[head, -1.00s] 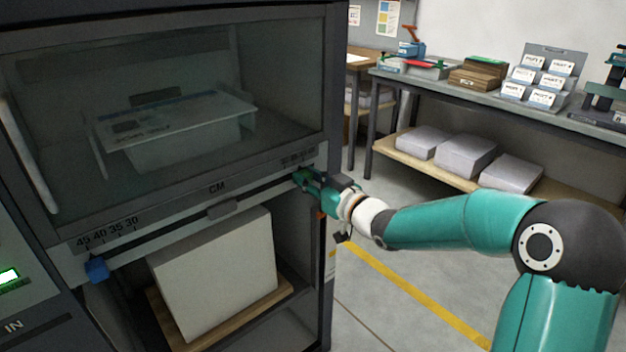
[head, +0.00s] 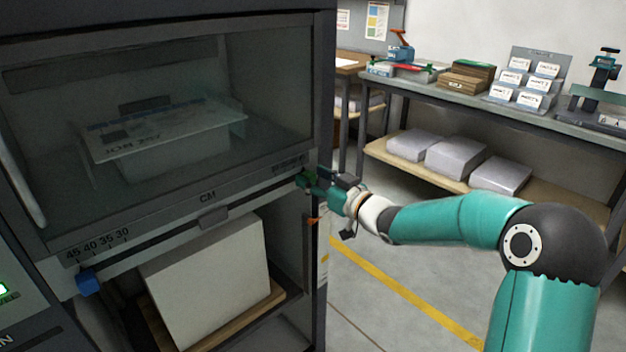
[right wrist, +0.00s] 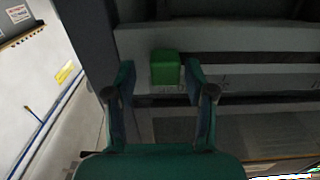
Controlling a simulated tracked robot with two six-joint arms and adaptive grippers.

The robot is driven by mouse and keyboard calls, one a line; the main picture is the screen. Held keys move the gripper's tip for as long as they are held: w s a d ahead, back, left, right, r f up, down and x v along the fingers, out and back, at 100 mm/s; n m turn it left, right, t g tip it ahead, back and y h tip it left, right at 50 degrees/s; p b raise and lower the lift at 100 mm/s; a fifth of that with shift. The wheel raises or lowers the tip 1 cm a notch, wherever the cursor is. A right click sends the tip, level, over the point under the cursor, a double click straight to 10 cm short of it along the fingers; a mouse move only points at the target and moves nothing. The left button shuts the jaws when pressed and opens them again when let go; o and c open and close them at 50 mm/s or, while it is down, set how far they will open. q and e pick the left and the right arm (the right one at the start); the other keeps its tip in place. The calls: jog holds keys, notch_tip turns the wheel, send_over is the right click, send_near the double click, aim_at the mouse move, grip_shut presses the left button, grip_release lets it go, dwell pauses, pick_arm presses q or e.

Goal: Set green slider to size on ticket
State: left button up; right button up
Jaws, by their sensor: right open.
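The green slider (right wrist: 166,68) is a small green block on the rail at the right end of the machine's front. It also shows in the head view (head: 303,180), partly covered by my gripper. My right gripper (right wrist: 160,82) is open, with one finger on each side of the green slider; I cannot tell whether either finger touches it. In the head view my right gripper (head: 312,181) is at the rail's right end. The rail (head: 180,235) has a scale marked 45, 40, 35, 30 at its left. No ticket can be made out. My left gripper is out of view.
A blue slider (head: 89,283) sits at the rail's left end, below the scale. A grey block (head: 213,217) marks the rail's middle. A bench (head: 480,105) with card holders stands at the right.

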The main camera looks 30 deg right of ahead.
jog(key=s+d, duration=0.1)
jog(key=s, duration=1)
jog(key=shift+s+d, duration=0.4)
